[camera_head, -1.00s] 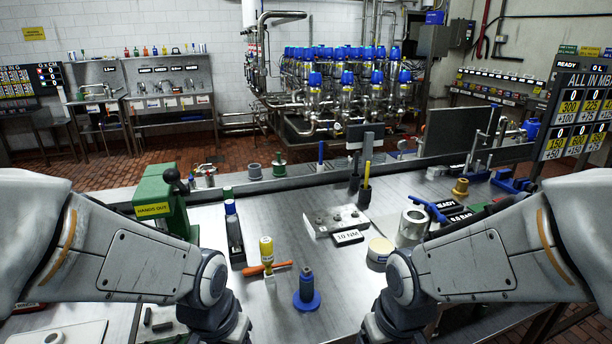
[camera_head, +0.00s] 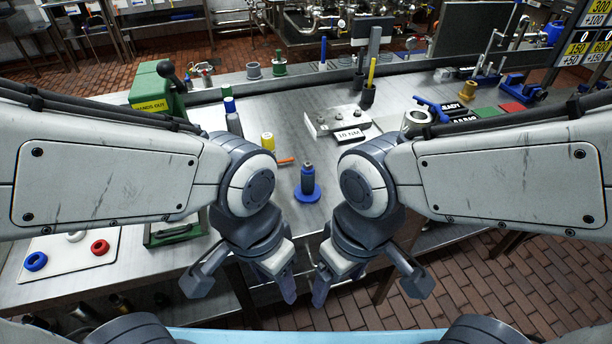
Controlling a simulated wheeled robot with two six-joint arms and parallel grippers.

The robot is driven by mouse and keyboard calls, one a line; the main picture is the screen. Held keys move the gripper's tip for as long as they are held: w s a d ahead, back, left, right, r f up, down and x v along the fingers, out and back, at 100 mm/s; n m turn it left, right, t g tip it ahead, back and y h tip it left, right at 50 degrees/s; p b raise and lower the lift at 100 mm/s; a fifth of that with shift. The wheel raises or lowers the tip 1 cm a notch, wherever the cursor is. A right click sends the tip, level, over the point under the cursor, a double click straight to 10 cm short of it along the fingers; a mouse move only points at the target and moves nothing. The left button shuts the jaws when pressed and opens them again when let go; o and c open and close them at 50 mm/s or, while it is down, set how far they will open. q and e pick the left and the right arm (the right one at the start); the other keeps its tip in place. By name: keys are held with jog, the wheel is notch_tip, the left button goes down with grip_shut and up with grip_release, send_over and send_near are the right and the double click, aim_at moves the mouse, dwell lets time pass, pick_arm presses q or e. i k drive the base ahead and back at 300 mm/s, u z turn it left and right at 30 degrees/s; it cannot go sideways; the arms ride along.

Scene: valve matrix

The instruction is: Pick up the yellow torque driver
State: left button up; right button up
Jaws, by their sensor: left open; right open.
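A slim upright yellow tool (camera_head: 371,70) stands in a black base at the back of the steel bench, right of centre. It looks like the torque driver, but I cannot be sure. A yellow-topped bottle-like object (camera_head: 268,141) stands mid-bench, its lower part hidden by my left arm. My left gripper (camera_head: 243,284) and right gripper (camera_head: 367,284) are both open and empty. They hang side by side near the bench's front edge, well in front of and apart from both yellow objects.
A blue-based dark post (camera_head: 307,184) stands just beyond my grippers. An orange object (camera_head: 286,161) lies left of it. A steel block (camera_head: 325,121) with a 10 NM label sits behind. A green press (camera_head: 158,93) is at left, and a white board (camera_head: 70,262) holds rings.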

aim_at(266, 139)
jog(key=u, duration=0.05)
jog(key=k, duration=0.5)
jog(key=u, duration=0.65)
jog(key=i, duration=0.6)
jog(key=z, duration=0.6)
jog(key=k, duration=0.55)
jog(key=u, duration=0.25)
jog(key=i, duration=0.95)
jog(key=u, duration=0.2)
